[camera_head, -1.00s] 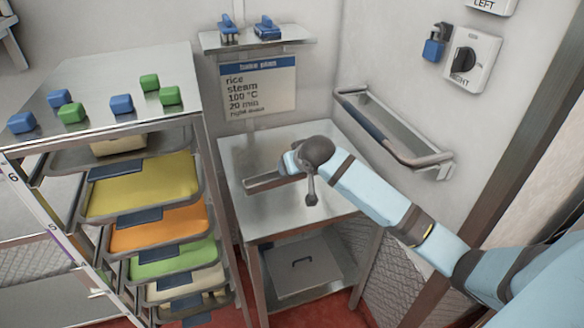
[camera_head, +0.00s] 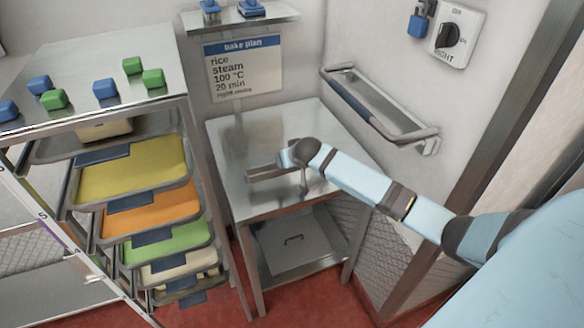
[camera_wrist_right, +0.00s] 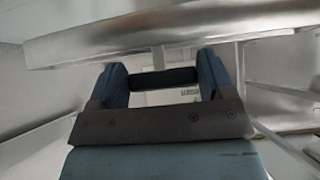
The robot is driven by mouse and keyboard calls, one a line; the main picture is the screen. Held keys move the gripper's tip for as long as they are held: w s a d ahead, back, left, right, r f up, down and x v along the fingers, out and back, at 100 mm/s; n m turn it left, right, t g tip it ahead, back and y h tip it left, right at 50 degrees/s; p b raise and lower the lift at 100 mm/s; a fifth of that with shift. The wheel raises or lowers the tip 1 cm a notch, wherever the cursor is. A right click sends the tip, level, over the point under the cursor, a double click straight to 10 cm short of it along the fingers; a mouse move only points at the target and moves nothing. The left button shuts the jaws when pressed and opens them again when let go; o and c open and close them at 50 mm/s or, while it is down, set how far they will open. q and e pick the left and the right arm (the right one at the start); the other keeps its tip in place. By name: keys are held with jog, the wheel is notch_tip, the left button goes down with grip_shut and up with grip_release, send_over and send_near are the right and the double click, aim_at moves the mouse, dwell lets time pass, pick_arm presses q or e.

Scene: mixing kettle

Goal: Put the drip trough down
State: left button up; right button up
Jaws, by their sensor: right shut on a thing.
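The drip trough (camera_head: 268,172) is a narrow grey metal channel. It lies along the top of the steel table (camera_head: 240,135) in the head view, partly hidden by my right wrist. I cannot tell whether it touches the tabletop. My right gripper (camera_head: 285,158) is at its right end, its fingers mostly hidden there. In the right wrist view the gripper (camera_wrist_right: 163,78) has its two blue fingers on either side of a dark bar, and a long metal body (camera_wrist_right: 180,28) spans the top. My left gripper is not in view.
A rack (camera_head: 150,62) with coloured trays stands at the left, with blue and green blocks on top. A steel frame with a dark bar (camera_head: 350,102) is on the wall behind my right arm. A shelf (camera_head: 240,18) hangs above the bake plan sign. The table's front top is clear.

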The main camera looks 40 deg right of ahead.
aim_at(293, 169)
jog(key=shift+f, duration=2.3)
jog(key=shift+f, duration=0.15)
jog(key=o, duration=1)
jog(key=v, duration=1.2)
jog(key=s+a+f+n+y, duration=0.3)
jog(key=s+a+f, duration=0.6)
jog(key=a+f, duration=0.1)
jog(key=s+a+f+n+t+y, duration=0.1)
jog(key=s+a+f, duration=0.1)
jog(key=s+a, duration=0.3)
jog(key=s+a+f+n+t+y, duration=0.1)
jog(key=s+a+f, duration=0.2)
jog(key=s+a, duration=0.3)
jog(key=s, duration=0.5)
jog(key=shift+s+n, duration=0.35)
jog(key=shift+n, duration=0.05)
